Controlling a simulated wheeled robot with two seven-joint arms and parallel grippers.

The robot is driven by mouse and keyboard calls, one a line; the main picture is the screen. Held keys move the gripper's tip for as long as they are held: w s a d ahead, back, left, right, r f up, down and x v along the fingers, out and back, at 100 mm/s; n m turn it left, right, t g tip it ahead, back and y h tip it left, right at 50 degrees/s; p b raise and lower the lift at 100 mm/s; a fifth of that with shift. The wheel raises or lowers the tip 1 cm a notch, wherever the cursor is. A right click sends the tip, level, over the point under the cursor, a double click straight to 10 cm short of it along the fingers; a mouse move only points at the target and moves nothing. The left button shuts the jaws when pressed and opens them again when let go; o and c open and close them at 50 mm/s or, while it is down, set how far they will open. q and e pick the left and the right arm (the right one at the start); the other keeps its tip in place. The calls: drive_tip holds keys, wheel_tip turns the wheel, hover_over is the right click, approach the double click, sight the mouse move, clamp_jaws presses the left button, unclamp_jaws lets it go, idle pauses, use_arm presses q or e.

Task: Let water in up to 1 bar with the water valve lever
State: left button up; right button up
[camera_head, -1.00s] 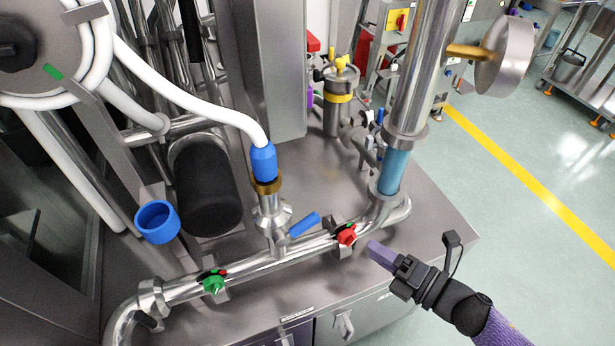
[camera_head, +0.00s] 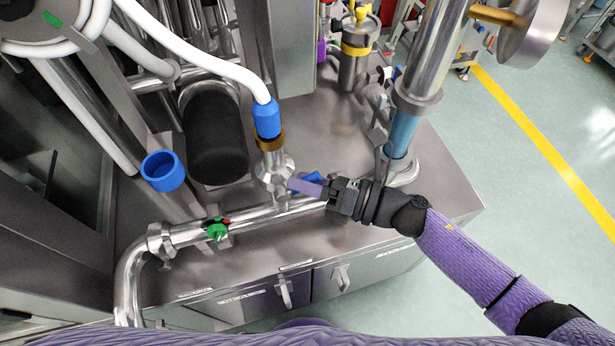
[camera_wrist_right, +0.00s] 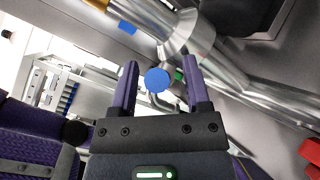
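The blue water valve lever (camera_head: 314,177) sticks out from the steel valve below the white hose's blue coupling (camera_head: 267,118). My right gripper (camera_head: 294,184) is at the lever in the head view and covers part of it. In the right wrist view the lever's round blue end (camera_wrist_right: 157,80) shows between the two spread purple fingers of the right gripper (camera_wrist_right: 160,66). No clear contact shows with either finger. A round gauge (camera_head: 532,28) on a brass stem shows only its back and side, so its reading is hidden. My left gripper is out of view.
A green valve knob (camera_head: 217,231) sits on the horizontal pipe to the left. An open blue cap (camera_head: 163,171) stands behind it. A vertical pipe with a bluish clear section (camera_head: 401,134) rises right of my gripper. A red part (camera_wrist_right: 311,150) shows in the wrist view.

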clamp_jaws()
idle(0.6)
idle(0.7)
